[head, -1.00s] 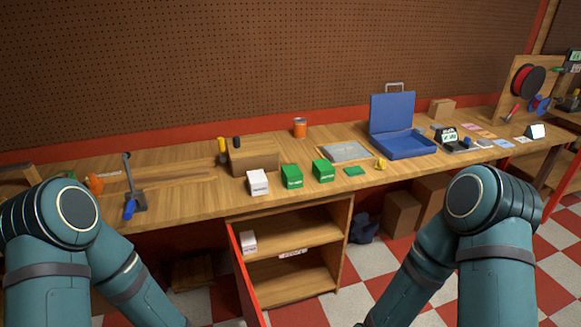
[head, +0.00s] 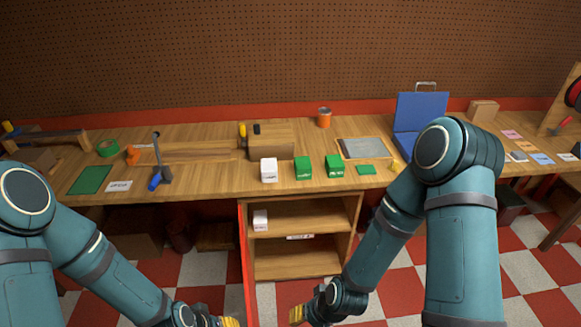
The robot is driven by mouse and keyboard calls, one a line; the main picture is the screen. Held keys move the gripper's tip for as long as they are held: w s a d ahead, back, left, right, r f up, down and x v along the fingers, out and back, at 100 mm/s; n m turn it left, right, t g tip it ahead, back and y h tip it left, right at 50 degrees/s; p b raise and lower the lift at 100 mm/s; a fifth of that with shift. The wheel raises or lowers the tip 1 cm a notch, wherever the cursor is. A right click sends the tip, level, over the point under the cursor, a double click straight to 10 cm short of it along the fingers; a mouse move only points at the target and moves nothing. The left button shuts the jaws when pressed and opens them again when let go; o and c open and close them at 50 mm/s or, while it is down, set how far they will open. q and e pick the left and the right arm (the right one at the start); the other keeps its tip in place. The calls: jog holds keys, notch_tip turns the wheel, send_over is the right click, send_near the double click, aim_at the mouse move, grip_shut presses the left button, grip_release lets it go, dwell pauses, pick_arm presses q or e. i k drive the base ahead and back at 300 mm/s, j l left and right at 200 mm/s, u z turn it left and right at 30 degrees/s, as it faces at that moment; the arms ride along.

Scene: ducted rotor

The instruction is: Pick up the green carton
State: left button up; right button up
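Two green cartons stand upright side by side near the front edge of the workbench. The left green carton (head: 303,168) is beside a white carton (head: 268,170), and the right green carton (head: 335,166) is beside a flat green piece (head: 366,170). My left gripper (head: 230,322) is at the bottom edge, partly cut off, with yellow fingertips. My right gripper (head: 298,315) is also low, below the bench top, with yellow fingertips. Both are well apart from the cartons. Whether either is open or shut is not clear.
An open shelf (head: 300,218) under the bench holds another white carton (head: 260,220); a red door panel (head: 246,265) juts forward at its left. A cardboard box (head: 270,138) stands behind the cartons. A blue case (head: 421,110) is partly behind my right arm.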

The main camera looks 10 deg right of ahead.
aim_at(303, 169)
jog(key=l+u, duration=0.7)
jog(key=l, duration=0.2)
jog(key=l+u, duration=0.45)
jog(key=l, duration=0.15)
jog(key=l+u, duration=0.4)
jog(key=l, duration=0.2)
jog(key=k+l+u, duration=0.1)
jog(key=l+u, duration=0.6)
jog(key=k+l+u, duration=0.2)
jog(key=l, duration=0.2)
jog(key=k+l+u, duration=0.1)
jog(key=l+u, duration=0.25)
jog(key=l, duration=0.35)
jog(key=k+l+u, duration=0.15)
jog(key=l, duration=0.25)
jog(key=l+u, duration=0.1)
jog(key=l, duration=0.3)
